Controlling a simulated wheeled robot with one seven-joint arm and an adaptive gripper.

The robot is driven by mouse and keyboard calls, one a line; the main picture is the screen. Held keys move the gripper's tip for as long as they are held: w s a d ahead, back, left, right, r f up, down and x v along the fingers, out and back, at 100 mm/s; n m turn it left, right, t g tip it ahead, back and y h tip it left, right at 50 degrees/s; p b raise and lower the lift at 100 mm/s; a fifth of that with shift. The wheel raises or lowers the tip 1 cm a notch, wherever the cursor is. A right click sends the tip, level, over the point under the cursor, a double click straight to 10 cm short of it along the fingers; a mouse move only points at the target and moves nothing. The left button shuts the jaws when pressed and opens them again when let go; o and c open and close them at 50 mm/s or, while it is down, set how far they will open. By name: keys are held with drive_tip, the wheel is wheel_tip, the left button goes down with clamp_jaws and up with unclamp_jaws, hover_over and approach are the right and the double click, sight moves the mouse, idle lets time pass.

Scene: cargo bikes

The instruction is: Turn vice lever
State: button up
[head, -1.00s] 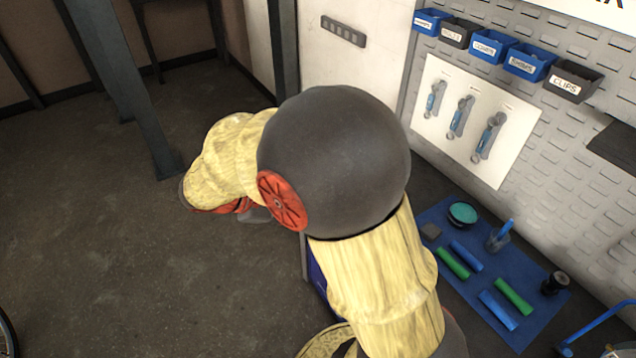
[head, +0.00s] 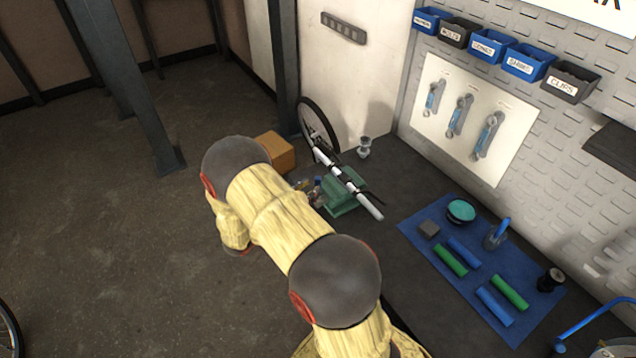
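A green vice (head: 343,193) stands on the dark bench near the middle of the head view, with a white and black tube (head: 350,187) lying across it. Small metal and brownish parts (head: 310,188) show at its left side; I cannot tell which of them is the lever. My arm, in a yellow cover with dark round joints, reaches from the bottom edge up and left of the vice. My gripper is not visible; the arm's far end drops down at the left, beyond the bench's near side.
A cardboard box (head: 275,152), a wheel (head: 317,124) and a small silvery item (head: 364,147) are behind the vice. A blue mat (head: 415,229) with grips and tools lies to the right. Wrenches hang on a white board (head: 516,130). Open floor (head: 90,230) lies left.

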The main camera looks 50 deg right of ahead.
sight(316, 184)
drive_tip(key=d, duration=0.5)
drive_tip(key=shift+s, duration=0.25)
drive_tip(key=c, duration=0.3)
clamp_jaws()
idle(0.5)
